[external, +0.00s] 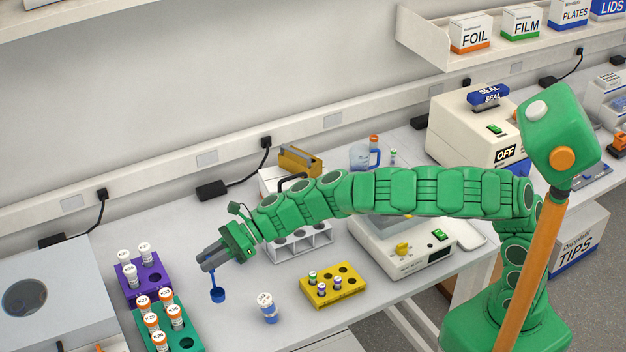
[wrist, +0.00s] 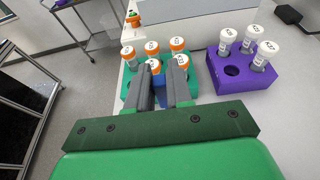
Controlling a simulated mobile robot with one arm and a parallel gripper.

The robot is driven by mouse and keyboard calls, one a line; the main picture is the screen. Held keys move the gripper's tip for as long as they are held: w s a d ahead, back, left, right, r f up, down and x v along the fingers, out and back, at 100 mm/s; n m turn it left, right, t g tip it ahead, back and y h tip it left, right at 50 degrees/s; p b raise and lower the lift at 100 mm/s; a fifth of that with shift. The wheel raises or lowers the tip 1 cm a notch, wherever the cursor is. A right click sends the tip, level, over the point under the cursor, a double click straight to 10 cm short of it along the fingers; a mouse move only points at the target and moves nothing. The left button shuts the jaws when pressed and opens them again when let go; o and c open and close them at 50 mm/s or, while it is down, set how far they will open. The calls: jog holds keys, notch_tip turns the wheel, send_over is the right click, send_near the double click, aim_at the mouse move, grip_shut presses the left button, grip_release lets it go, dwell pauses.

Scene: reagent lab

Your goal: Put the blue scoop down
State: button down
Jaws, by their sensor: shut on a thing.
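The blue scoop (external: 217,294) hangs down below my gripper (external: 209,260), its small bowl at the bottom, clear of the bench top as far as I can tell. My gripper is shut on the scoop's upper part, which the grey fingers mostly hide. In the wrist view, the fingers of my gripper (wrist: 163,72) show with a bit of the blue scoop (wrist: 160,94) between them. The bowl is hidden there.
A green rack (external: 143,334) with several orange-capped tubes and a purple rack (external: 130,289) with white-capped tubes stand left of the scoop. A blue-based vial (external: 268,308) and a yellow rack (external: 350,290) stand to its right. Bare bench (external: 235,325) lies between.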

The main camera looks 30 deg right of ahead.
notch_tip(320, 180, down, 8)
jog(key=a, duration=0.2)
jog(key=shift+a, duration=0.15)
dwell(0.5)
jog(key=shift+f, duration=0.15)
jog(key=c, duration=1)
grip_release()
jog(key=shift+v, duration=6.05)
